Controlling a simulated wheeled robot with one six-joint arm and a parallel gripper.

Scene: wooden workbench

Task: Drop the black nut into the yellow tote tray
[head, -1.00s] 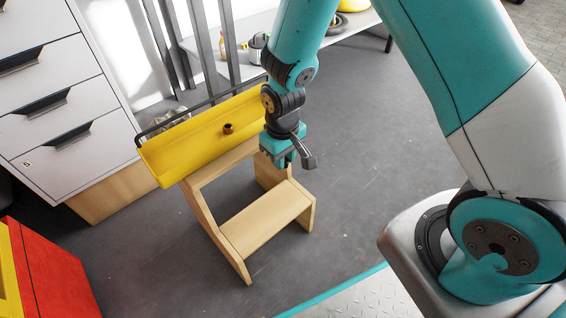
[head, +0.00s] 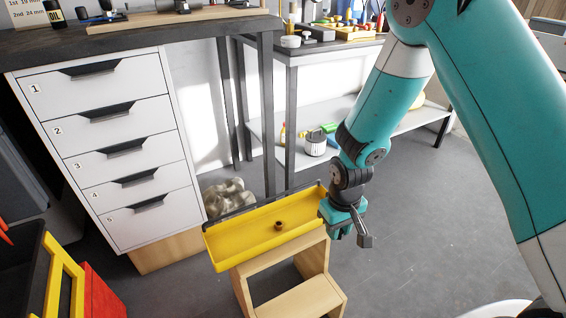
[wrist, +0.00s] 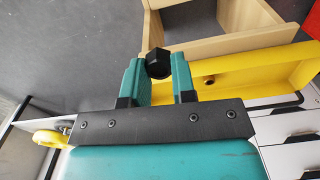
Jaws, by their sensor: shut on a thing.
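The black nut (wrist: 158,62) is held between the two teal fingers of my gripper (wrist: 158,78) in the wrist view. My gripper is shut on it. The tray is a long, shallow trough resting on a wooden step stool (head: 295,299). In the wrist view the tray (wrist: 246,73) lies behind and to the right of the fingers. A brown nut-like piece (head: 280,226) sits inside the tray.
A white drawer cabinet (head: 115,150) stands to the left under the workbench (head: 150,30). A dark rail (head: 262,203) runs along the tray's far side. A shelf (head: 300,160) with several items is behind. Red and yellow bins (head: 95,293) are at lower left. Grey floor is clear to the right.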

